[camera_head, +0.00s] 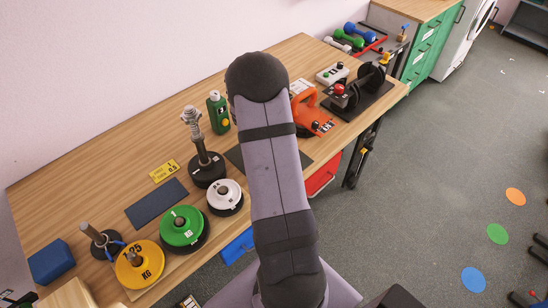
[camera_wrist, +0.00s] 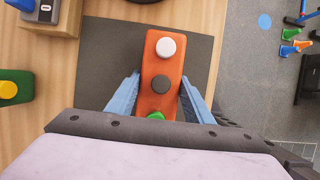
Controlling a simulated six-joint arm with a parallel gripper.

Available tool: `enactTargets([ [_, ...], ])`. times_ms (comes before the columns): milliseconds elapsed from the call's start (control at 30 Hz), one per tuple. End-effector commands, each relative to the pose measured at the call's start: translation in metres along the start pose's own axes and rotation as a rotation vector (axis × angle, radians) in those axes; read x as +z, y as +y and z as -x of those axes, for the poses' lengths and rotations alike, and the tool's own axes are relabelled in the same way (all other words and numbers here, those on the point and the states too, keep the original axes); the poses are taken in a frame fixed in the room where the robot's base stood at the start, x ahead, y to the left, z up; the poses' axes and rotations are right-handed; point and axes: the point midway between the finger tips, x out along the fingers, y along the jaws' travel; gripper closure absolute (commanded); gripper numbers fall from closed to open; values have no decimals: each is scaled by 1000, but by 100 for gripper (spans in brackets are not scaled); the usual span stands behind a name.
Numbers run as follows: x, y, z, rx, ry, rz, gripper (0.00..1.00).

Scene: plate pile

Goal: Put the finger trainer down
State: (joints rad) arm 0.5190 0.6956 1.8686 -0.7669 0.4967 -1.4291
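The finger trainer (camera_wrist: 161,65) is an orange block with a white, a black and a green button, seen in the wrist view. My gripper (camera_wrist: 160,98) has its blue fingers along both long sides of the block and appears shut on it. The dark mat (camera_wrist: 104,60) lies below the block; I cannot tell whether the block touches it. In the head view my arm hides the gripper and the trainer, and only a part of the mat (camera_head: 234,157) shows beside the arm.
A green bottle-like item (camera_head: 218,113) stands left of my arm. An orange tool (camera_head: 312,118) and black equipment (camera_head: 357,95) stand to the right. Weight plates, among them a green one (camera_head: 182,228), stand in front left. A second dark mat (camera_head: 156,203) is bare.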

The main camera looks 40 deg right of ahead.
Motion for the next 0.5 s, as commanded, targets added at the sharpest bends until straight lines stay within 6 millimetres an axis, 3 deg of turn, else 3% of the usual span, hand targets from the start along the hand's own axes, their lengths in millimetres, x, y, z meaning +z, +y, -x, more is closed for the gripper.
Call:
enactTargets([
  [100,0,0,1,1,-1,0,89],
  [333,2,1,3,2,-2,-1,89],
  [500,8,1,16,3,-4,-3,89],
])
